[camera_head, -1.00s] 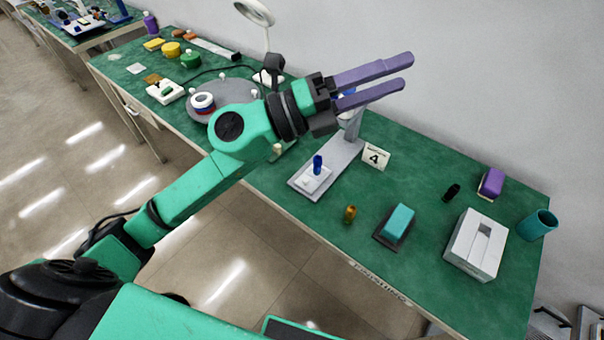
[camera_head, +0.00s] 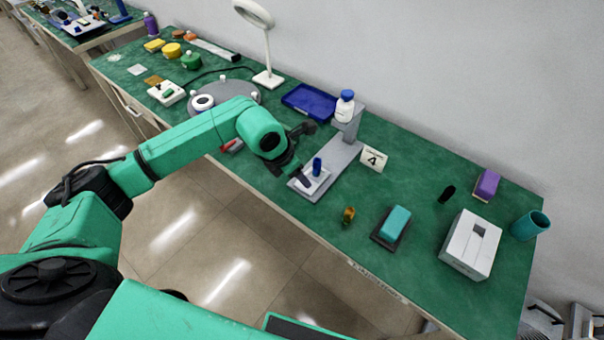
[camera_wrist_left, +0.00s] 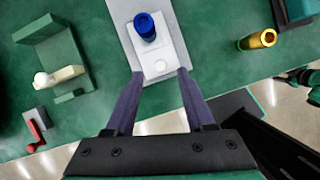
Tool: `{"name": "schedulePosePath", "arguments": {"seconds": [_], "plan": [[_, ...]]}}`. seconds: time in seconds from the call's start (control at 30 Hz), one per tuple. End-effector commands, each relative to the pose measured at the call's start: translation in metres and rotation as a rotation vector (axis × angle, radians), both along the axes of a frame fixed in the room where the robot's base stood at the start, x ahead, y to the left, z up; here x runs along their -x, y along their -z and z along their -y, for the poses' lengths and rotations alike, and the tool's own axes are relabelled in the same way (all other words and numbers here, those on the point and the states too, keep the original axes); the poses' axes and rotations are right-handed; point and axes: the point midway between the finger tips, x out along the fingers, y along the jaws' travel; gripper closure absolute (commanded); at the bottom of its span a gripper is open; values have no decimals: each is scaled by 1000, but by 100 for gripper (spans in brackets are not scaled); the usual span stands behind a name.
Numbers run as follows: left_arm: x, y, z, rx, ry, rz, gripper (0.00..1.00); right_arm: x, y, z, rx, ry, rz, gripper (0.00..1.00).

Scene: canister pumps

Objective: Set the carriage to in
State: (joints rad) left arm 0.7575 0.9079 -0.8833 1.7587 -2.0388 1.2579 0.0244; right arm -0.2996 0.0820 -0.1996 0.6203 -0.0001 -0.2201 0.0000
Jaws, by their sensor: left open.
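The carriage is a white block (camera_head: 308,185) on the front part of a grey stand base (camera_head: 338,163), with a blue cylinder (camera_head: 317,166) upright on it. My left gripper (camera_wrist_left: 160,72) is open and points down. Its purple fingers lie either side of the carriage's near end in that view; I cannot tell whether they touch it. In the head view the wrist partly hides the gripper (camera_head: 300,177). My right gripper is not in view.
A white bottle with blue cap (camera_head: 345,106) sits on the stand's upright, beside a "4" card (camera_head: 374,160). A brass cylinder (camera_head: 348,215) and teal block (camera_head: 397,222) stand to the right. A green bracket (camera_wrist_left: 57,60) and red lever (camera_wrist_left: 36,128) lie left in the wrist view.

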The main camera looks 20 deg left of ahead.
Motion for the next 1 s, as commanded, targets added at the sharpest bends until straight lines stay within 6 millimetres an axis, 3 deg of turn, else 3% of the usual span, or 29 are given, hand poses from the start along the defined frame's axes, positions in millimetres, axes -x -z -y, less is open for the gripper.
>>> {"name": "schedulePosePath", "arguments": {"seconds": [0.13,0.4,0.43,0.57,1.0], "plan": [[-7,19,5,2,-1,-2,46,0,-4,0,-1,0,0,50],[-8,23,6,2,-1,1,46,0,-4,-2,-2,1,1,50],[-8,23,6,2,-1,1,50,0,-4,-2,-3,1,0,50],[-8,23,6,2,-1,1,99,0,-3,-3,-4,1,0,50],[-8,23,6,3,0,0,100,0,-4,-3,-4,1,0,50]]}}
